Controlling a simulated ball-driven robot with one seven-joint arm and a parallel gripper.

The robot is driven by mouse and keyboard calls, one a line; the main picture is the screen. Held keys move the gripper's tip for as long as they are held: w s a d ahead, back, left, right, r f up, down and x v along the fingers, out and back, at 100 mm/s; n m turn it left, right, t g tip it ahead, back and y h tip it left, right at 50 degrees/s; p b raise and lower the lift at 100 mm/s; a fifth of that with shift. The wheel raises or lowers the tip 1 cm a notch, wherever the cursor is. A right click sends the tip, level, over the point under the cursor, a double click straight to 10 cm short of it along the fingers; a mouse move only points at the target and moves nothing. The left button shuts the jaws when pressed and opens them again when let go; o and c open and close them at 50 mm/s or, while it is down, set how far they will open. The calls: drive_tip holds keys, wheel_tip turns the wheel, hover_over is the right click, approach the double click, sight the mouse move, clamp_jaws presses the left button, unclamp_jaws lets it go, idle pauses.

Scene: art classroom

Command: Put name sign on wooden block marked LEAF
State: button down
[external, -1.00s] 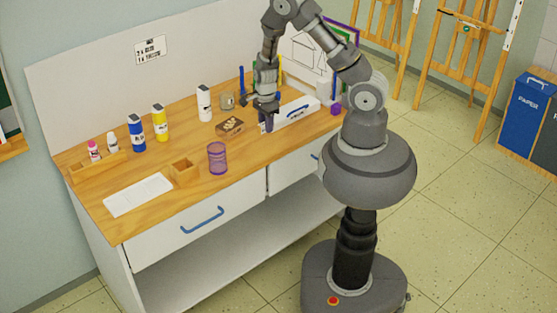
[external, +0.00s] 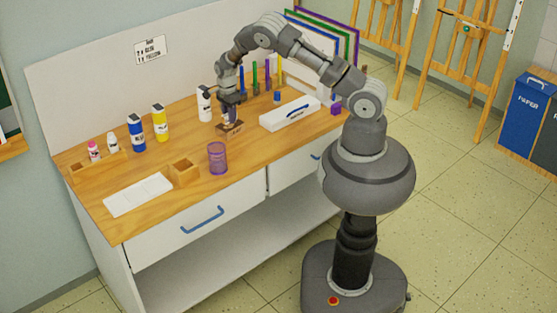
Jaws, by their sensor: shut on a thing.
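The wooden block (external: 231,130), a small brown block with dark markings, lies on the workbench left of the white box. Its lettering is too small to read. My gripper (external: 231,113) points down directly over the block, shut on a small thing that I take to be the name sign. The sign is mostly hidden by the fingers, and I cannot tell whether it touches the block.
A white bottle (external: 204,104) stands close left of my gripper. A purple mesh cup (external: 217,158) stands in front of the block. Blue (external: 137,133) and yellow bottles (external: 160,122) stand further left.

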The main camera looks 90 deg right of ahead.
drive_tip(key=shift+f, duration=0.65)
drive_tip(key=shift+r, duration=0.15)
drive_tip(key=c, duration=1.3)
unclamp_jaws()
drive_tip(key=shift+f, duration=0.2)
drive_tip(key=o, duration=0.5)
drive_tip(key=shift+c, duration=0.2)
drive_tip(key=shift+r, duration=0.15)
